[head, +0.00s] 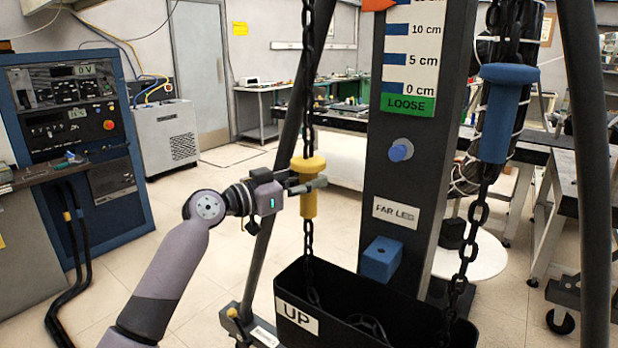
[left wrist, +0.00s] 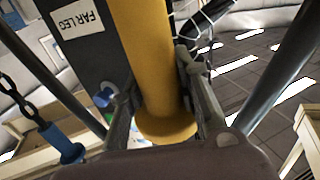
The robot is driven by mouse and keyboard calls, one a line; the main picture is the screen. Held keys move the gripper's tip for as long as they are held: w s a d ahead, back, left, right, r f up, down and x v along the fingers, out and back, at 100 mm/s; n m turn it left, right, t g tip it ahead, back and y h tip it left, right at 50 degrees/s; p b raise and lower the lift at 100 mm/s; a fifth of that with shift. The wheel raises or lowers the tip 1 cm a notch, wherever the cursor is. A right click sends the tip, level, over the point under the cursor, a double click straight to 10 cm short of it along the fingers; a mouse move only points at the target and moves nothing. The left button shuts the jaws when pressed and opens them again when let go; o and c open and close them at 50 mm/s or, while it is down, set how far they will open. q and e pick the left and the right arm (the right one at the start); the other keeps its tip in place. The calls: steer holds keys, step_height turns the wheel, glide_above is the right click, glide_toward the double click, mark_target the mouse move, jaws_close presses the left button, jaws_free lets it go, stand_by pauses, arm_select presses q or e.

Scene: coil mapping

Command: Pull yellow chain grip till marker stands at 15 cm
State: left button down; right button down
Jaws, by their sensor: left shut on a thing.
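The yellow chain grip (head: 309,204) hangs upright on a dark chain (head: 308,110) in the head view. My left gripper (head: 308,184) is shut on it, just below its top flange. In the left wrist view the yellow grip (left wrist: 148,65) stands between the two fingers of my left gripper (left wrist: 163,98). The orange marker (head: 377,5) is at the top edge of the head view, beside a scale label that is cut off, above the 10 cm mark on the scale (head: 411,60). My right gripper is not in view.
A blue grip (head: 507,115) hangs on another chain at the right. A black bin (head: 345,305) labelled UP stands below the yellow grip. The dark post (head: 385,165) bears a blue knob (head: 400,150) and a blue block (head: 380,259). Slanted frame legs stand on both sides.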

arm_select(q)
steer(key=shift+f, duration=0.35)
steer(key=c, duration=1.6)
jaws_free()
steer(key=shift+c, duration=0.2)
steer(key=o, duration=0.4)
steer(key=shift+r, duration=0.3)
steer(key=shift+o, duration=0.2)
steer(key=shift+a, duration=0.1)
steer(key=v, duration=1.2)
